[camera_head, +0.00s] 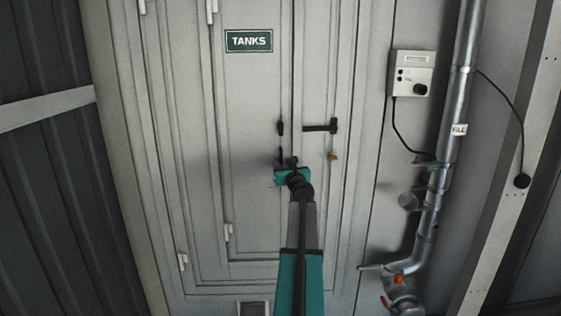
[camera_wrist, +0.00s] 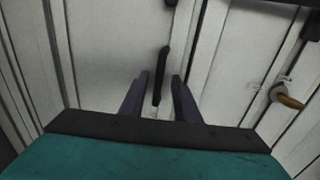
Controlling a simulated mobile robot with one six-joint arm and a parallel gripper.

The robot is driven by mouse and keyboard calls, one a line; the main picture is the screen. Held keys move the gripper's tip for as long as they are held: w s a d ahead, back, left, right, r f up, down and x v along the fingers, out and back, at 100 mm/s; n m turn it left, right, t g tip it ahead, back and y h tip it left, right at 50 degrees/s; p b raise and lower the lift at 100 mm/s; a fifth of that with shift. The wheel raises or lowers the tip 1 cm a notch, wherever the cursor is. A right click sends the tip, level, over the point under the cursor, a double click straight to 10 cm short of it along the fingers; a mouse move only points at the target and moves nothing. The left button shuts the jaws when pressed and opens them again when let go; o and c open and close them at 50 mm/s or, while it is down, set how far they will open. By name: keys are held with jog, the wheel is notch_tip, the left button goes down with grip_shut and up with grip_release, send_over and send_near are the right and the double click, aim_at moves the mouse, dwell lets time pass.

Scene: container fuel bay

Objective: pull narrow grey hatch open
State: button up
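The narrow grey hatch (camera_head: 250,110) is a tall panel with a green TANKS sign and hinges on its left side. It looks shut in its frame. A black vertical bar handle (camera_head: 280,128) is at its right edge, its lower part partly hidden by my gripper (camera_head: 284,163). In the wrist view, the handle (camera_wrist: 161,68) stands between the two dark fingers of my gripper (camera_wrist: 160,80). The fingers are apart, with a gap on each side of the handle. The hatch surface (camera_wrist: 105,50) fills the left of that view.
Right of the hatch are a black lever latch (camera_head: 318,128) and a small brass-coloured piece (camera_head: 333,155), which also shows in the wrist view (camera_wrist: 288,98). Further right are a grey control box (camera_head: 412,73) and a metal pipe (camera_head: 460,90) with valves. A ribbed dark wall is at left.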

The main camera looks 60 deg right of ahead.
aim_at(281, 161)
jog(key=shift+x, duration=1.9)
grip_shut()
jog(key=shift+a, duration=0.1)
jog(key=shift+s+p, duration=0.15)
jog(key=shift+p, duration=0.15)
